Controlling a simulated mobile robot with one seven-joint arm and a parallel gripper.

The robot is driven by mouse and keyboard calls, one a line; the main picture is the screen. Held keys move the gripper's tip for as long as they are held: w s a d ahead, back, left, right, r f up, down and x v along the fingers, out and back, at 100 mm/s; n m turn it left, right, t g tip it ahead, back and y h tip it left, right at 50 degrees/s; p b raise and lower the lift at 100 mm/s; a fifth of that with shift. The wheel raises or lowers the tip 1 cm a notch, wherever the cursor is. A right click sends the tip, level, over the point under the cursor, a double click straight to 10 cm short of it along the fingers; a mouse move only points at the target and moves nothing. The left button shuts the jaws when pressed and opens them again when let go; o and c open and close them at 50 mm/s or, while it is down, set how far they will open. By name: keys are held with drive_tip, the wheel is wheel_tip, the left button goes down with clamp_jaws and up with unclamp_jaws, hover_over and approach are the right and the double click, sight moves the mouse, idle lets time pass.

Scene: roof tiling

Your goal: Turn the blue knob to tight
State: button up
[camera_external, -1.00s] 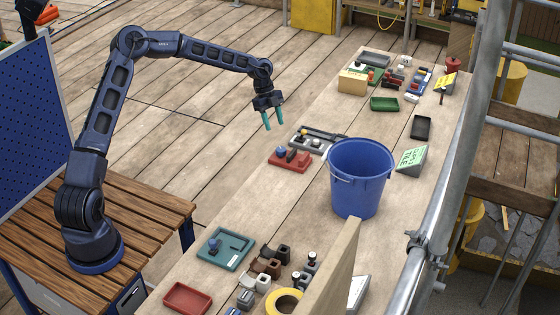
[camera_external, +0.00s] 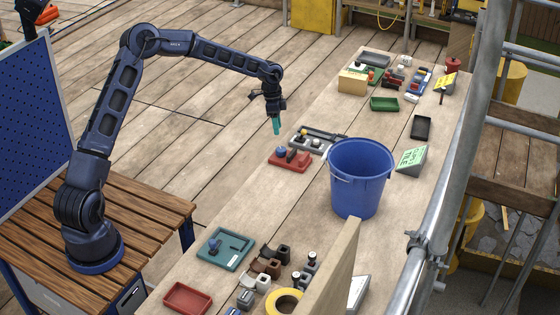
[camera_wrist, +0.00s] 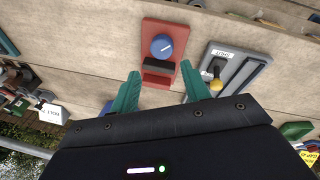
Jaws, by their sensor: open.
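A round blue knob (camera_external: 281,151) sits on a red base (camera_external: 289,163) at the left edge of the long bench. In the wrist view the knob (camera_wrist: 162,47) shows from above, with a white pointer line slanting up and right. A dark block stands on the same base, near the gripper. My gripper (camera_external: 277,126) hangs fingers-down above and just left of the base in the outside view. In the wrist view its two teal fingers (camera_wrist: 160,72) are apart, one toward each side of the base, with nothing between them. No tight mark is readable on the base.
A tall blue bucket (camera_external: 359,180) stands to the right. A teal plate (camera_external: 228,255) with another blue piece lies on the near bench.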

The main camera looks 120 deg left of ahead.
sight(281, 149)
drive_tip(key=f+n, duration=0.3)
drive_tip(key=n, duration=0.1)
drive_tip(key=w+f+n+g, duration=0.1)
drive_tip(key=f+n, duration=0.2)
drive_tip(key=n, duration=0.2)
drive_tip(key=w+d+f+n+g+y, duration=0.1)
drive_tip(key=f+n, duration=0.2)
drive_tip(key=n, duration=0.1)
drive_tip(key=shift+w+f+n, duration=0.1)
drive_tip(key=shift+n, duration=0.2)
idle(0.3)
drive_tip(key=shift+c, duration=0.5)
drive_tip(key=c, duration=0.6)
